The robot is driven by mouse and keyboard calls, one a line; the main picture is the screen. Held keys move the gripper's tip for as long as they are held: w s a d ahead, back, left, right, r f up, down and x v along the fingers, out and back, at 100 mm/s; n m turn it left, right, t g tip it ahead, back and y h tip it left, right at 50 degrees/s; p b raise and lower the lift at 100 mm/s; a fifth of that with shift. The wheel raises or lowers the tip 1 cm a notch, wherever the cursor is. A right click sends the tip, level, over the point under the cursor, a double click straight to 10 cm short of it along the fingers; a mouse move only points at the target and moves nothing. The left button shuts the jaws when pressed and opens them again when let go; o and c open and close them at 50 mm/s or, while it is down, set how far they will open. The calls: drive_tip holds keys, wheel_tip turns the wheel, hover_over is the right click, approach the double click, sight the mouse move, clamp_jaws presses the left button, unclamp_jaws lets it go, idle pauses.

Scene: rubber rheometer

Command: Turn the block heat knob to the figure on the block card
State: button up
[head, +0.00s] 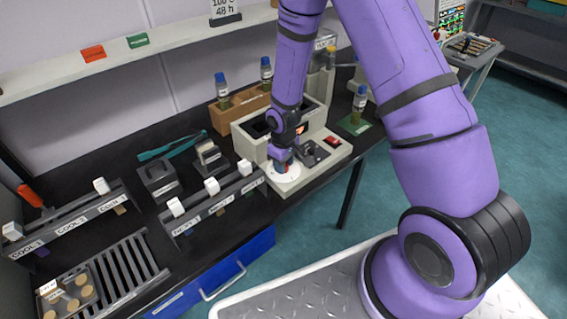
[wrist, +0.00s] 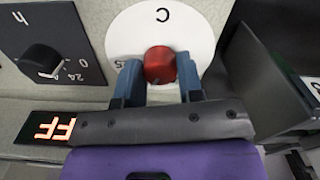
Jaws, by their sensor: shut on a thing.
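The block heat knob is red (wrist: 159,66) and sits on a round white dial (wrist: 195,30) marked C in the wrist view. The dial also shows in the head view (head: 286,183), at the front of the beige machine (head: 245,140). My gripper (wrist: 158,85) is shut on the red knob, with one blue finger on each side of it. The knob's pointer and most of the dial's figures are hidden by my gripper. A white card (head: 225,8) stands on the shelf at the top of the head view. It reads 100 C and 48 h.
A black knob (wrist: 42,58) on a dark plate marked h and 24 is left of the dial. A lit orange display (wrist: 54,127) is partly visible below it. A labelled rack (head: 215,205) stands close left of the machine; bottles (head: 222,90) stand behind it.

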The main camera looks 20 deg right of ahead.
idle(0.4)
drive_tip(key=o, duration=0.9)
drive_tip(key=shift+r, duration=0.1)
wheel_tip(320, 180, up, 11)
drive_tip(key=shift+f, duration=0.15)
